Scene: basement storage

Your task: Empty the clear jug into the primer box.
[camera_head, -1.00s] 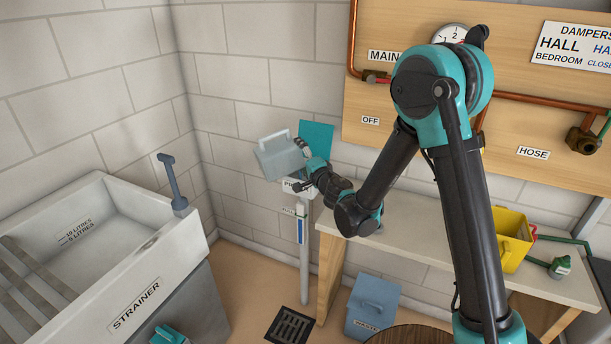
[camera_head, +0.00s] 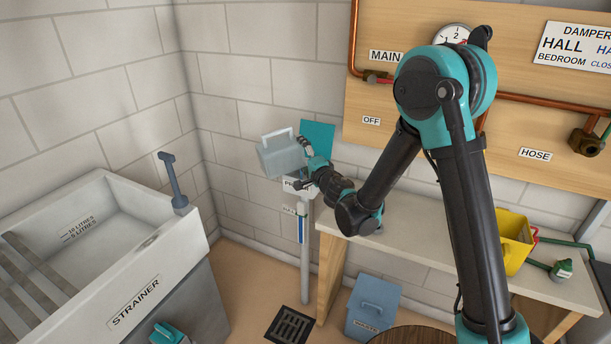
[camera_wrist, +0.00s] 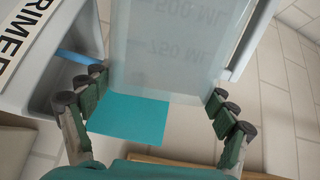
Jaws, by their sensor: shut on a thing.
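The clear jug (camera_head: 281,156) is a greyish see-through vessel, raised above the primer box (camera_head: 298,186) and slightly tilted in the head view. In the wrist view the jug (camera_wrist: 178,50) shows "500 ML" and "750 ML" marks between my fingers. My gripper (camera_head: 308,163) is shut on the jug; its fingers (camera_wrist: 157,112) sit on both sides of it. The white primer box (camera_wrist: 50,45), with a "PRIMER" label, is left of the jug in the wrist view. I cannot tell how much liquid is in the jug, and no stream shows.
A teal panel (camera_head: 317,137) stands behind the jug. A post with a blue gauge (camera_head: 301,226) is under the box. A strainer sink (camera_head: 150,250) is at left, a bench (camera_head: 430,236) with a yellow bucket (camera_head: 513,238) at right. A waste bin (camera_head: 372,306) and drain grate (camera_head: 290,325) are below.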

